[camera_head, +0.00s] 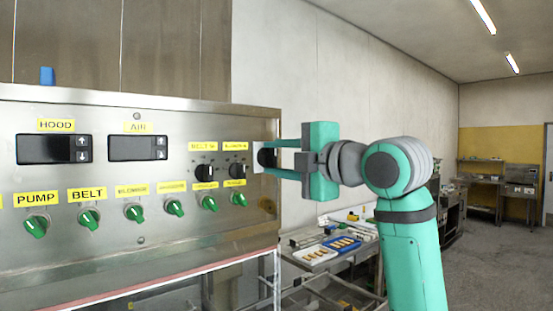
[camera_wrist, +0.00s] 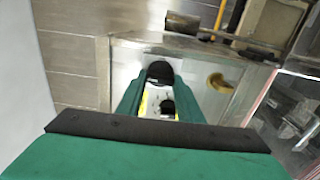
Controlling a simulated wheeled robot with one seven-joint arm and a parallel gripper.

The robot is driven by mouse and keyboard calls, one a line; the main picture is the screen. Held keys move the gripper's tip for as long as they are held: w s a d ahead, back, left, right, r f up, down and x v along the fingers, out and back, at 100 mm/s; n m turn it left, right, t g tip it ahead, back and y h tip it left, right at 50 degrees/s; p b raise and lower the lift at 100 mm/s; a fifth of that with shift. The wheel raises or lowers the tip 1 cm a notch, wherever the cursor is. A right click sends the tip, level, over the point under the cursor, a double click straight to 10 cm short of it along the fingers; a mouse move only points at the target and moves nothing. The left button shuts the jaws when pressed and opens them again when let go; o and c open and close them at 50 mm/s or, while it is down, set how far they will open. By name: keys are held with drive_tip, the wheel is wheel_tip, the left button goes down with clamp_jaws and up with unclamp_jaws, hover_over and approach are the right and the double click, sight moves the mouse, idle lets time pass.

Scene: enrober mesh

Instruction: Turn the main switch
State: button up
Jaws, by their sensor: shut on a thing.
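The control panel (camera_head: 120,240) is a steel face with labelled knobs and two dark displays. A black knob (camera_head: 267,157) sits at its right end, apparently the main switch; no label for it is readable. My gripper (camera_head: 270,158) comes from the right, with one finger above and one below this knob, shut on it. In the wrist view the black knob (camera_wrist: 160,72) shows between the fingertips (camera_wrist: 160,84). The fingers hide part of the knob, and I cannot tell its turn position.
Two black knobs (camera_head: 205,172) and a row of green knobs (camera_head: 134,212) lie left of my gripper. A yellowish round knob (camera_wrist: 218,83) is close beside the fingers. A table with trays (camera_head: 315,254) stands behind. The floor at right is clear.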

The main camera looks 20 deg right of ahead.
drive_tip(key=shift+a+f, duration=0.1)
drive_tip(key=o, duration=1.1)
drive_tip(key=shift+c, duration=0.2)
drive_tip(key=shift+s, duration=0.1)
drive_tip(key=v, duration=1)
drive_tip(key=shift+s, duration=0.3)
